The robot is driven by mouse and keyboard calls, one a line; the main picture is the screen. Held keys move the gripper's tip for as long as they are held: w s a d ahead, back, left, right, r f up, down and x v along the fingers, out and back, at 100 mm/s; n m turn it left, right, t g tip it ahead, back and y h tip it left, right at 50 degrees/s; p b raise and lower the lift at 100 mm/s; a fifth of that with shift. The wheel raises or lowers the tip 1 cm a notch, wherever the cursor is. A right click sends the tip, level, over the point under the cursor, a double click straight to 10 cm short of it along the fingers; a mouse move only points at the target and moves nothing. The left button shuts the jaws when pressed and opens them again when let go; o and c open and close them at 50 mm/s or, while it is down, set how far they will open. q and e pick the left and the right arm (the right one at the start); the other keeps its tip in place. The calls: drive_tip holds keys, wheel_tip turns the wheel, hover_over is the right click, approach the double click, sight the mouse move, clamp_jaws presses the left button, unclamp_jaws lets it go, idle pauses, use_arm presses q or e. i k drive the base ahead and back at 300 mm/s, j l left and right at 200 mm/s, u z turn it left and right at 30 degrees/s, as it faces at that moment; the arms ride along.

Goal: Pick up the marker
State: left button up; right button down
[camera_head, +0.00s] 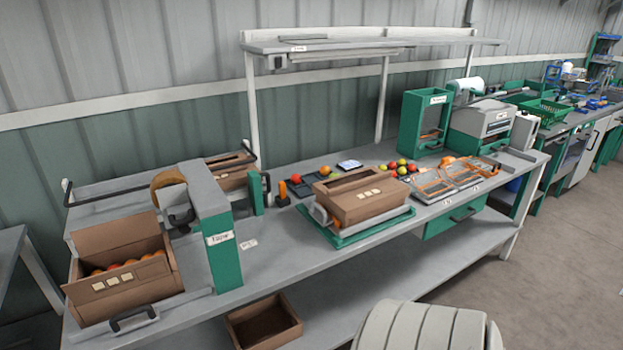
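I cannot make out the marker for certain in the head view. Several small items lie on the grey workbench (283,255), too small to identify. They include an orange upright item (282,192) near the bench's middle and orange pieces around the flat trays (432,188) on the right part of the bench. Neither of my grippers is in view.
An open cardboard box of tomatoes (125,280) stands at the bench's left end, beside a green-and-grey taping machine (222,250). An empty box (264,322) is on the lower shelf. Floor (570,250) at right is clear.

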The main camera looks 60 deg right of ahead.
sight(282, 185)
drive_tip(key=l+z, duration=0.2)
drive_tip(key=z, duration=0.2)
drive_tip(key=l+z, duration=0.2)
drive_tip(key=z, duration=0.15)
drive_tip(key=i+l+z, duration=0.1)
drive_tip(key=z, duration=0.3)
drive_tip(key=i+l+z, duration=0.1)
drive_tip(key=l+z, duration=0.15)
drive_tip(key=z, duration=0.15)
drive_tip(key=i+l, duration=0.15)
